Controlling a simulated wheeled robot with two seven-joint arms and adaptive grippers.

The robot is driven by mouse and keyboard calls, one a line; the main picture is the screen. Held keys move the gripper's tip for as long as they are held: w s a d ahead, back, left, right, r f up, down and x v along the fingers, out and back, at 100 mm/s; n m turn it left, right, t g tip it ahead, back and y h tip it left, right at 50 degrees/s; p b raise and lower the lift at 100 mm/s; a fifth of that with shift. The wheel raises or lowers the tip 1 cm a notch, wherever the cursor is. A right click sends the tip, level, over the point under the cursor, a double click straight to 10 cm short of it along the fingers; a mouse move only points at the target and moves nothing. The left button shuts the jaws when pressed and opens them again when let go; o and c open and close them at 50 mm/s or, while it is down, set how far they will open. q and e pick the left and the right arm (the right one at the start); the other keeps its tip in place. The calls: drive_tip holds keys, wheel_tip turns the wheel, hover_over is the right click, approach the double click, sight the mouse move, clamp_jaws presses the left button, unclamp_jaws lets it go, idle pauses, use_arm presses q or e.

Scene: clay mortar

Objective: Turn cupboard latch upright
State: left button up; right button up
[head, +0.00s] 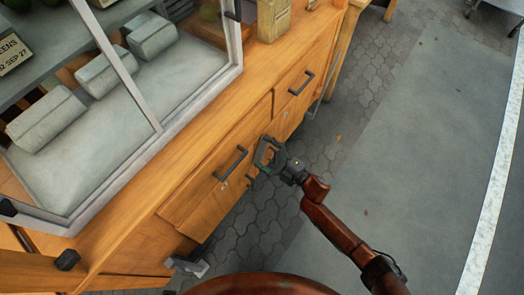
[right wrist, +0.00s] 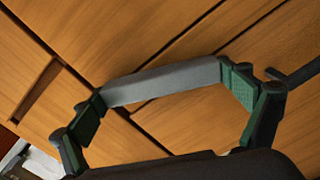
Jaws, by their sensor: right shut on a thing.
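The wooden cupboard (head: 140,245) runs diagonally through the head view. My right gripper (head: 267,151) is at its front, between two dark bar handles. In the right wrist view, the latch is a flat grey bar (right wrist: 165,82) against the wood, across panel seams. The green-padded fingers of my right gripper (right wrist: 167,98) are shut on its two ends. The bar lies slightly tilted in that picture; whether it is upright on the cupboard I cannot tell. In the head view my gripper mostly hides the latch. My left gripper is not in view.
The near dark handle (head: 230,163) and the far dark handle (head: 301,83) stick out from the front. A glass display case (head: 150,110) with grey blocks stands on the counter. The paved floor (head: 400,130) to the right is clear.

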drive_tip(key=shift+f+n, duration=0.2)
drive_tip(key=shift+n, duration=0.7)
drive_tip(key=shift+n+b, duration=0.35)
drive_tip(key=shift+n, duration=0.55)
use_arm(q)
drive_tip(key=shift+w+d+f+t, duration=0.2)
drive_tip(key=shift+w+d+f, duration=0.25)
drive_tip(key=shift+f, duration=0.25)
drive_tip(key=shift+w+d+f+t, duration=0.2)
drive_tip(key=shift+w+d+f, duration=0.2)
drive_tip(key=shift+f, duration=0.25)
use_arm(e)
drive_tip(key=shift+n, duration=0.7)
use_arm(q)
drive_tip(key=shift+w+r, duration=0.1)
use_arm(e)
drive_tip(key=shift+d, duration=0.1)
drive_tip(key=o, duration=0.8)
drive_tip(key=shift+r, duration=0.1)
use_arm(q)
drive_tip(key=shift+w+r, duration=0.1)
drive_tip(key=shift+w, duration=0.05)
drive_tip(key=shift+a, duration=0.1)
use_arm(e)
drive_tip(key=v, duration=1.2)
